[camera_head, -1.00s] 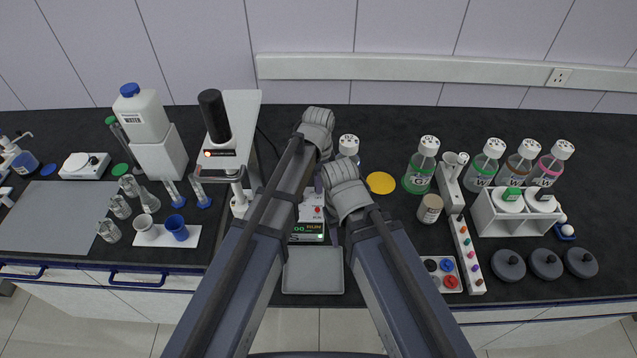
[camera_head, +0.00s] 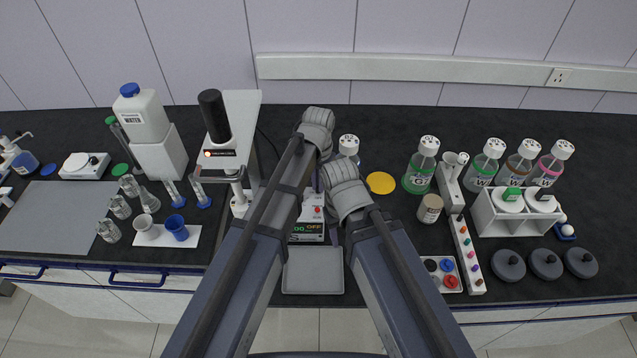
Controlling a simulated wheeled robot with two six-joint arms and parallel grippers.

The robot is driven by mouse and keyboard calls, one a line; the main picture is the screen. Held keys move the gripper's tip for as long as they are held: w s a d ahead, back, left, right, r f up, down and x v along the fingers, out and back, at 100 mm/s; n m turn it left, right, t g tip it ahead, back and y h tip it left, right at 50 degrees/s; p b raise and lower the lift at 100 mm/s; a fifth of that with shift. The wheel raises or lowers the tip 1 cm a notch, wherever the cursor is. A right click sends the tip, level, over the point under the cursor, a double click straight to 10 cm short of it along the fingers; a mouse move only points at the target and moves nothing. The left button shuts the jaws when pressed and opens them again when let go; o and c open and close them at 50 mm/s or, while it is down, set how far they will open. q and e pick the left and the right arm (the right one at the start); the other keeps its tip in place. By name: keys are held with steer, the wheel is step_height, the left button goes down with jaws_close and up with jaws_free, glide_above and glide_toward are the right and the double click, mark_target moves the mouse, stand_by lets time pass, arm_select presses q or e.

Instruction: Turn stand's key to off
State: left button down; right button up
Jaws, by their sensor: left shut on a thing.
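The stand (camera_head: 311,216) is a small white unit at mid-bench, between my two arms. Its dark front display (camera_head: 306,228) reads OFF in green. A small red mark shows on its top. My left gripper (camera_head: 318,186) is over the back of the stand, mostly hidden by my arm links, and is shut on the key. The key itself is hidden, so its angle cannot be seen. My right arm comes in beside the stand's right side; its fingers are hidden behind the arm.
A grey tray (camera_head: 313,271) lies in front of the stand. A bottle marked B2 (camera_head: 349,147) and a yellow disc (camera_head: 381,183) are behind right. A tall white stand with a black cylinder (camera_head: 214,116) is left.

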arm_select(q)
steer(key=shift+n, duration=2.2)
steer(key=c, duration=1)
jaws_free()
steer(key=shift+o, duration=0.2)
step_height(320, 180, up, 8)
steer(key=p, duration=0.8)
steer(key=shift+f, duration=0.1)
